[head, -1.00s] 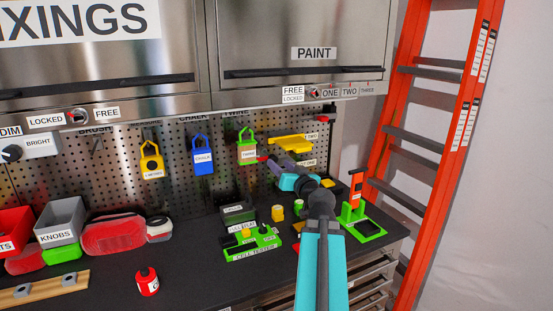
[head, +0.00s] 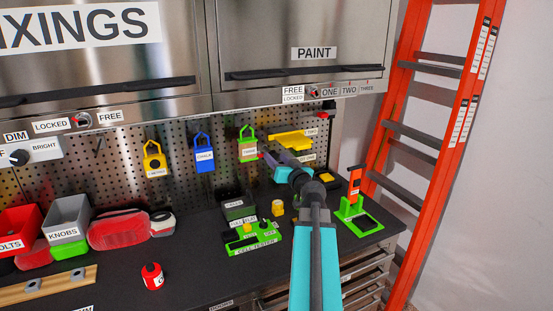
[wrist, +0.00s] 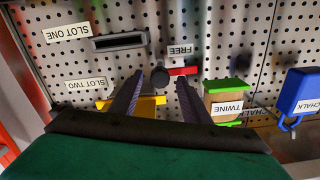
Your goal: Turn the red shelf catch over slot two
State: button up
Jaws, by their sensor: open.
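The red catch (wrist: 183,71) shows in the wrist view as a short bar, lying sideways from a dark round pivot (wrist: 160,77) towards the FREE label (wrist: 181,50). My gripper (wrist: 160,80) is open, its fingers on either side of the pivot. The right fingertip is close to the red bar; I cannot tell whether they touch. A yellow shelf (wrist: 147,103) shows partly between the fingers, near the SLOT TWO label (wrist: 86,84). In the head view my gripper (head: 268,157) is at the pegboard, below the yellow shelf (head: 291,140), and my arm hides part of this area.
A green TWINE padlock (head: 248,150) hangs close beside my gripper, with a blue CHALK padlock (head: 204,157) further left. The empty slot one (wrist: 119,42) shows in the wrist view. A green cell tester (head: 252,242) and an orange tool in a green stand (head: 354,185) are on the bench.

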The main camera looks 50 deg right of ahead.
jog(key=c, duration=1)
jog(key=shift+c, duration=0.2)
jog(key=shift+f+m+b, duration=0.1)
jog(key=shift+m+b, duration=0.5)
jog(key=shift+b, duration=0.05)
jog(key=shift+m+b, duration=0.85)
jog(key=shift+m, duration=0.25)
jog(key=m+b, duration=0.2)
jog(key=m, duration=0.7)
jog(key=shift+m, duration=0.4)
jog(key=m+p, duration=0.1)
jog(key=m, duration=0.4)
